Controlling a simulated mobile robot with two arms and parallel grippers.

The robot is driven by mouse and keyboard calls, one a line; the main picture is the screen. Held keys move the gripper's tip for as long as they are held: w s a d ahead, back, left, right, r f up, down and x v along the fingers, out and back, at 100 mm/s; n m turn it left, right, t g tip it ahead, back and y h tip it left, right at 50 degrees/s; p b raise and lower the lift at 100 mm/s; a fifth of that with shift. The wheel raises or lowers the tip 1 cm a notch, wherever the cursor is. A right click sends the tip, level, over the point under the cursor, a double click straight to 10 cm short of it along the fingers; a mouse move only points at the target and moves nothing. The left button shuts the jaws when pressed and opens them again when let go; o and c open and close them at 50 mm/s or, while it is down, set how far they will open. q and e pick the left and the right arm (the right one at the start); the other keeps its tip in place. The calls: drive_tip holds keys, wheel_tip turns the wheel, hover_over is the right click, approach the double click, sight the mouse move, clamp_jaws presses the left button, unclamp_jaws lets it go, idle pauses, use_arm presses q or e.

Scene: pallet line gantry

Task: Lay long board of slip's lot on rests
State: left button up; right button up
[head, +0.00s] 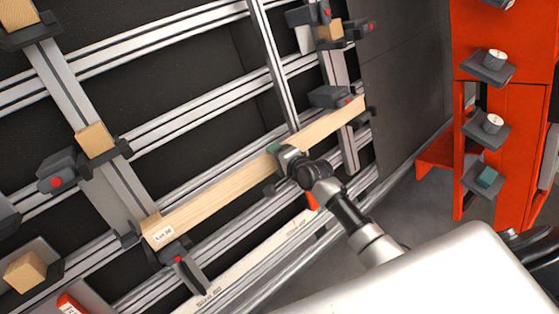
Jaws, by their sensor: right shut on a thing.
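The long pale wooden board (220,193) lies slantwise across the lower part of the gantry. A white label that seems to read "Lot 08" is on its lower left end. My right gripper (279,152) is shut on the board right of its middle, with the arm coming from the lower right. The board's left end is over a dark bracket (174,252). Its right end is beside a dark clamp (329,97) on a grey upright. I cannot tell whether the board touches the supports under it. The slip is not clearly visible. My left gripper is out of view.
Grey rails (188,120) cross a dark panel. Short wooden blocks (95,139) sit at other brackets, one at lower left (24,271). A rail marked "Size" (255,267) runs below the board. An orange rack (505,120) with small shelves stands right; floor shows between.

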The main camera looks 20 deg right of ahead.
drive_tip(key=shift+w+a, duration=0.1)
drive_tip(key=shift+w, duration=0.2)
idle(0.7)
drive_tip(key=shift+s+f, duration=0.15)
drive_tip(key=shift+f, duration=0.15)
idle(0.6)
drive_tip(key=o, duration=1.5)
drive_tip(key=shift+o, duration=0.5)
drive_tip(key=shift+f, duration=0.1)
drive_tip(key=shift+s, duration=0.1)
drive_tip(key=p+v, duration=0.1)
drive_tip(key=v, duration=0.9)
drive_tip(key=shift+s+r, duration=0.25)
drive_tip(key=shift+r, duration=0.05)
